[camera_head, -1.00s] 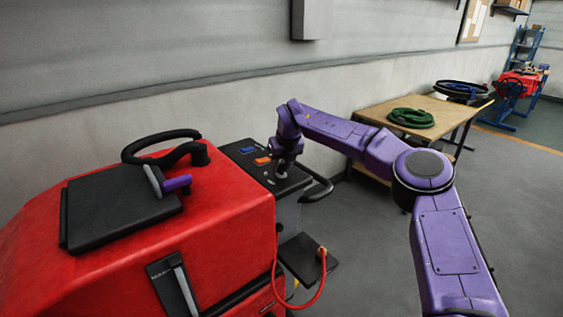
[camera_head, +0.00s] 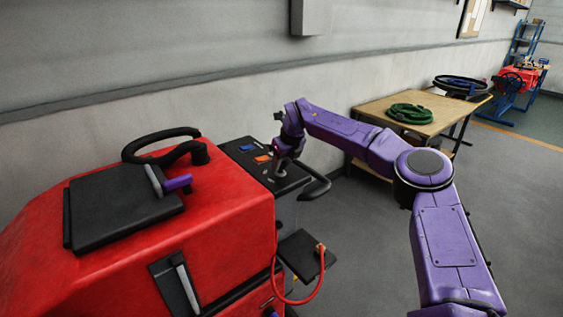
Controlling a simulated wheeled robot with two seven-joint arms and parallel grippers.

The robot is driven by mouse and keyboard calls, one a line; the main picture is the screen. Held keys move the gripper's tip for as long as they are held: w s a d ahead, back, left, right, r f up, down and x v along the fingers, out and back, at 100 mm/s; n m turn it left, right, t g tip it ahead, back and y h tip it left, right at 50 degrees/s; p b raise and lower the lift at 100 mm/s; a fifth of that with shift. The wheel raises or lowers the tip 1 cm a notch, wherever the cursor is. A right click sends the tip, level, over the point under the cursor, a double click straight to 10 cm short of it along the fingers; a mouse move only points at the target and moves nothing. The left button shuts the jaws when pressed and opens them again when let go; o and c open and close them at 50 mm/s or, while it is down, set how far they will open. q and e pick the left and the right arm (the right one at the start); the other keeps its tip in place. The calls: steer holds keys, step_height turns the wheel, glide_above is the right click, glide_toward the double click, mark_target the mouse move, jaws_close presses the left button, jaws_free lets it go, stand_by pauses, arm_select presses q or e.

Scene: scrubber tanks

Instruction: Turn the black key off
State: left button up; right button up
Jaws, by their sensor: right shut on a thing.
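The red scrubber machine (camera_head: 215,225) fills the left of the view. Its black control panel (camera_head: 238,150) carries a blue switch (camera_head: 246,148) and an orange switch (camera_head: 263,158). My left gripper is not in view.
A black handle (camera_head: 318,188) juts from the panel's right side. A red hose (camera_head: 320,285) hangs below it. A wooden table (camera_head: 440,106) with a coiled green hose (camera_head: 410,113) stands at the back right. A grey wall runs behind. The floor at right is clear.

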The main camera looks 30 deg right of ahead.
steer(key=o, duration=1)
steer(key=shift+o, duration=0.2)
steer(key=b+v, duration=0.3)
steer(key=v, duration=0.7)
steer(key=shift+r, duration=0.25)
steer(key=shift+s+d, duration=0.15)
steer(key=shift+s, duration=0.1)
